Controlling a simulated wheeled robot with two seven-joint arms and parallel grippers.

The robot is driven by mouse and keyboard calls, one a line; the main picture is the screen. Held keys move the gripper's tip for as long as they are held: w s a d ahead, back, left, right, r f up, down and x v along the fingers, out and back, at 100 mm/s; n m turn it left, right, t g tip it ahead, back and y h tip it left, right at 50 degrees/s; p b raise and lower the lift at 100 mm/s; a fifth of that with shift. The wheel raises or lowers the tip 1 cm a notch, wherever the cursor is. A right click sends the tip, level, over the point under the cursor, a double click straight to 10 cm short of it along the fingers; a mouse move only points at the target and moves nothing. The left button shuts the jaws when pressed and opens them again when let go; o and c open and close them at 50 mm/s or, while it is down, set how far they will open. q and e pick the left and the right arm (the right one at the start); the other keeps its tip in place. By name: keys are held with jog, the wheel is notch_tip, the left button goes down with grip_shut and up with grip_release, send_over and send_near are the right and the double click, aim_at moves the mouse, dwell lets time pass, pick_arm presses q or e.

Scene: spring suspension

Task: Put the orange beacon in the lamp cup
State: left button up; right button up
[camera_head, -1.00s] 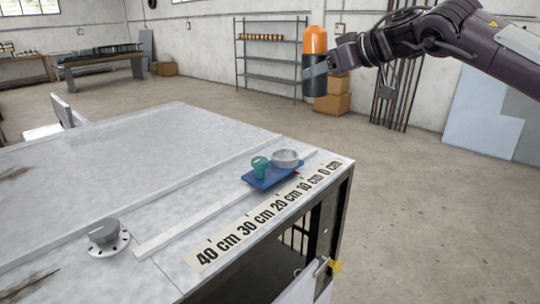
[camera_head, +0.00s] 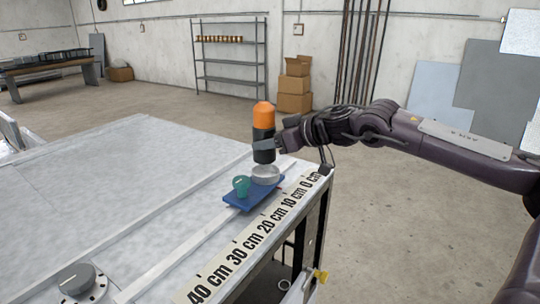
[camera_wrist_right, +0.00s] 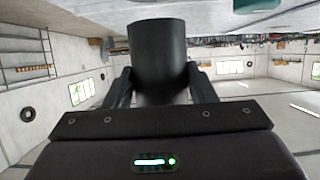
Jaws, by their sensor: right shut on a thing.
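The orange beacon (camera_head: 263,116) has an orange top and a dark lower body. My right gripper (camera_head: 264,144) is shut on its dark body and holds it upright. In the head view the beacon shows right above a round grey cup (camera_head: 265,174), likely the lamp cup, on a blue tray (camera_head: 240,202). I cannot tell the exact gap between the beacon's base and the cup. A small green cup (camera_head: 241,186) stands on the tray beside the grey one. In the right wrist view the beacon's dark body (camera_wrist_right: 158,60) sits between the fingers. My left gripper is not in view.
The tray sits on a raised rail on the light table (camera_head: 110,190), beside a printed centimetre scale (camera_head: 245,245). A grey knob (camera_head: 78,280) is at the near left. The table's right edge is close to the tray.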

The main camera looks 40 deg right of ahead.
aim_at(274, 158)
jog(key=shift+f, duration=0.3)
jog(key=shift+s+f, duration=0.15)
jog(key=shift+f, duration=0.2)
notch_tip(274, 158, down, 3)
jog(key=shift+f+p, duration=0.2)
jog(key=shift+p, duration=0.3)
jog(key=shift+f, duration=0.2)
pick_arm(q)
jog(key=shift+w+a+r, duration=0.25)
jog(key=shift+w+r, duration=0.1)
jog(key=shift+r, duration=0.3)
pick_arm(e)
jog(key=o, duration=1.1)
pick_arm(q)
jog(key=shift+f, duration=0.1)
pick_arm(e)
jog(key=shift+o, duration=0.2)
